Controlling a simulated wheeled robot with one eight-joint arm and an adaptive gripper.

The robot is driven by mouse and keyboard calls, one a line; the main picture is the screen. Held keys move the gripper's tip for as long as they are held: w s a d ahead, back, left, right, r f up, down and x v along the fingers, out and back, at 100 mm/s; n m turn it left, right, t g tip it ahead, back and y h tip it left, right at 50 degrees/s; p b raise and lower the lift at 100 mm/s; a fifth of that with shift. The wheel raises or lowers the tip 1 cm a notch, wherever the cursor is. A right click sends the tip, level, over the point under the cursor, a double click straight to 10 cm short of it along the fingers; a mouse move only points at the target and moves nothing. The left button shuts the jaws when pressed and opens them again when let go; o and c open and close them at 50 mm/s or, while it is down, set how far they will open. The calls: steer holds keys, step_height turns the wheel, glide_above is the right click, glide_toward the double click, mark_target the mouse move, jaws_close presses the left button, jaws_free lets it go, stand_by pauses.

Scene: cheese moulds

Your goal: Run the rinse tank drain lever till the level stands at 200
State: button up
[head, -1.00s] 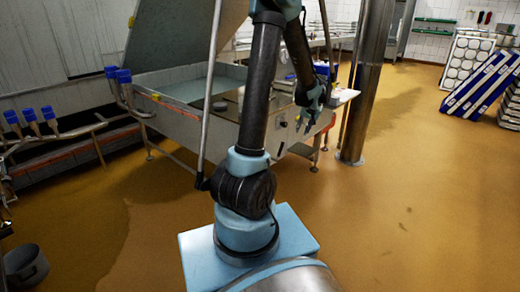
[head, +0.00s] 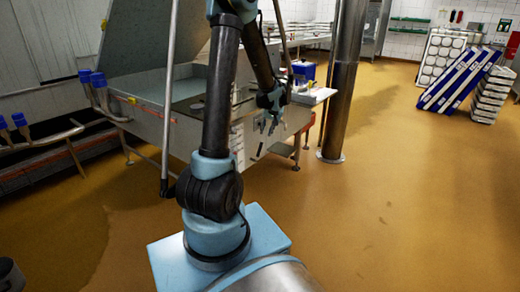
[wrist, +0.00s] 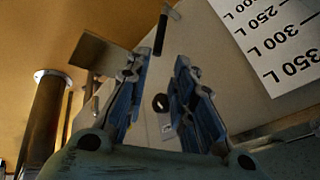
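The steel rinse tank (head: 150,122) stands left of centre in the head view, its lid raised. A white scale plate (wrist: 280,40) on its wall shows 350, 300 and 250 L in the wrist view; more markings are cut off at the top. I cannot read the level against it. A short black-handled rod (wrist: 161,35), seemingly the drain lever, shows beyond my fingertips; it also appears in the head view (head: 260,149) on the tank's end. My gripper (head: 268,124) is open and empty, its two blue fingers apart in the wrist view (wrist: 158,70). It is not touching the rod.
A steel pillar (head: 340,95) stands close right of the tank's end. A small side table (head: 313,96) carries a blue container (head: 304,71). Blue-capped pipes (head: 98,80) are at left. Stacked moulds (head: 490,95) stand far right. The ochre floor on the right is clear.

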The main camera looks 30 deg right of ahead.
mark_target(260, 147)
steer(key=x, duration=1.5)
steer(key=shift+w+f, duration=0.15)
steer(key=shift+f, duration=0.2)
steer(key=shift+d, duration=0.1)
jaws_close()
